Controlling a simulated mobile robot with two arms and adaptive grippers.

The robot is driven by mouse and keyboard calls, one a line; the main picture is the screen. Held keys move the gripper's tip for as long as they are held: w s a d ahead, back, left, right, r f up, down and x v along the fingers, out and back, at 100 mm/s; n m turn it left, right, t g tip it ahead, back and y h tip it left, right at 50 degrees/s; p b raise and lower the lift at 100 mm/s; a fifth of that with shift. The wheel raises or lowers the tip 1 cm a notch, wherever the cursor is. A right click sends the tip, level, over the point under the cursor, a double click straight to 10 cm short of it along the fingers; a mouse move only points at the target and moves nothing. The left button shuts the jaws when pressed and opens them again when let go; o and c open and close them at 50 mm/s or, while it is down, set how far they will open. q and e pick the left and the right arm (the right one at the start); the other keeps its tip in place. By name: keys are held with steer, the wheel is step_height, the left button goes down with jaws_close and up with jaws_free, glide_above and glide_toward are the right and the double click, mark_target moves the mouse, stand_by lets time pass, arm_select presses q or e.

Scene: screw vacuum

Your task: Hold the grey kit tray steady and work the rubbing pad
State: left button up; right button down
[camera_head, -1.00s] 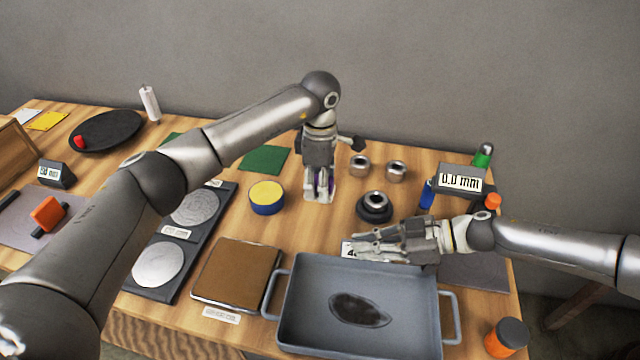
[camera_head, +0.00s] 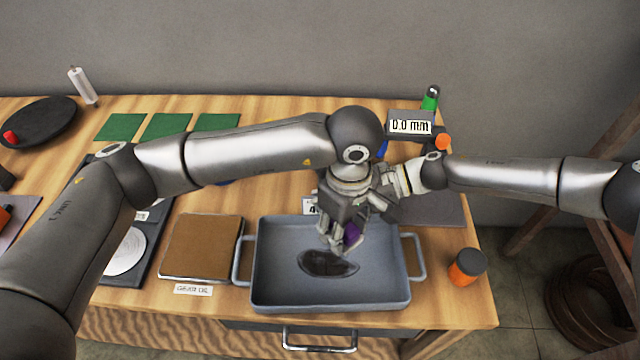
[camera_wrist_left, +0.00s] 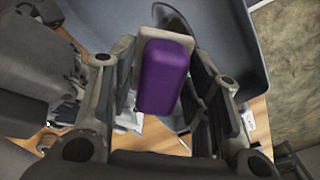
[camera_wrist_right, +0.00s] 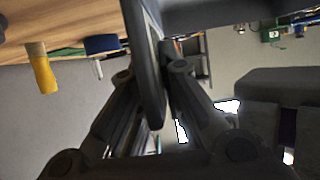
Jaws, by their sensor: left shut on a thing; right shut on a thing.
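The grey kit tray (camera_head: 385,290) stands at the table's front edge, with a dark oval patch (camera_head: 328,263) on its floor. My left gripper (camera_head: 338,240) is shut on the rubbing pad, a purple block (camera_head: 352,236) with a pale edge. The pad is over the tray beside the dark patch; contact with the floor cannot be told. In the left wrist view the pad (camera_wrist_left: 165,78) sits between the fingers. My right gripper (camera_head: 385,205) is at the tray's back rim, partly hidden by the left one. In the right wrist view its fingers are shut on the tray's wall (camera_wrist_right: 148,65).
A brown board (camera_head: 202,248) lies left of the tray. An orange jar with a dark lid (camera_head: 467,266) stands to its right. My left arm hides much of the middle of the table.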

mark_target(343, 263)
arm_select(q)
steer(key=shift+s+d+f, duration=0.45)
steer(key=shift+s+f, duration=0.1)
steer(key=shift+f, duration=3.4)
steer(key=shift+a+f, duration=0.5)
steer(key=shift+a, duration=0.4)
steer(key=shift+s+a, duration=0.15)
steer(key=shift+a, duration=2.1)
steer(key=shift+d, duration=0.3)
steer(key=shift+w+d, duration=0.2)
steer(key=shift+d, duration=2.5)
steer(key=shift+d+r, duration=0.1)
steer(key=shift+d, duration=0.05)
steer(key=shift+r, duration=3.85)
